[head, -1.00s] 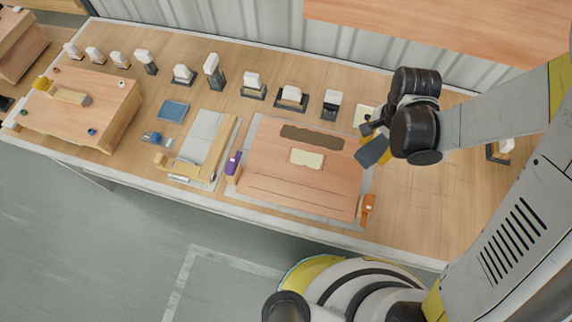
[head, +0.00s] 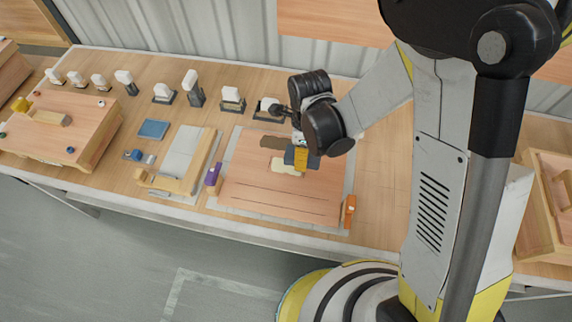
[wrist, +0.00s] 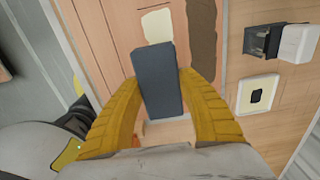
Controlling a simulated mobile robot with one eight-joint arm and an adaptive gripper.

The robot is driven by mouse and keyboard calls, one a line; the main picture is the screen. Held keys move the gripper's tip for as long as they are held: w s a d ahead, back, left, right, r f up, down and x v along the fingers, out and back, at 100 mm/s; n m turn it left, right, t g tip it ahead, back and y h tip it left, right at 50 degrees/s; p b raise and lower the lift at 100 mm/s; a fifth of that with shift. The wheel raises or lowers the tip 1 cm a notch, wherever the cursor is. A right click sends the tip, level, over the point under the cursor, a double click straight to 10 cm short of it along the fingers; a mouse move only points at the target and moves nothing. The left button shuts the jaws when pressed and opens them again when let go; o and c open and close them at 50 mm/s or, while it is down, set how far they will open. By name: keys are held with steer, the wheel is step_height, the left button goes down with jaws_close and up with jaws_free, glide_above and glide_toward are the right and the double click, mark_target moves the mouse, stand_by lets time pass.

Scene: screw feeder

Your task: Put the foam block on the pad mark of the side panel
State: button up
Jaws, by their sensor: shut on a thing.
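The foam block (head: 291,156) is a dark blue-grey slab. My gripper (wrist: 160,82) is shut on it, a yellow finger on each long side, and the block also shows in the wrist view (wrist: 158,85). The side panel (head: 265,193) is an orange-brown wooden board lying on a grey mat. Its cream pad mark (head: 287,169) is partly hidden by the block in the head view. In the wrist view the pad mark (wrist: 157,25) shows just beyond the block's far end. The block appears held above the panel; the exact gap cannot be told.
A dark brown strip (head: 271,142) lies on the panel beside the pad mark. A purple clamp (head: 213,175) and an orange clamp (head: 350,211) stand at the panel's sides. Several white-topped holders line the table's back. A framed card (wrist: 258,95) lies near the panel.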

mark_target(287, 155)
steer(key=a+f, duration=0.1)
steer(key=w+a+f, duration=0.1)
steer(key=a, duration=0.1)
steer(key=a+f+b, duration=0.1)
steer(key=shift+w+a, duration=0.2)
steer(key=shift+w, duration=0.1)
steer(key=shift+f+b, duration=1.05)
steer(key=shift+f, duration=0.85)
steer(key=shift+f, duration=0.2)
steer(key=o, duration=1.2)
steer(key=shift+r, duration=0.15)
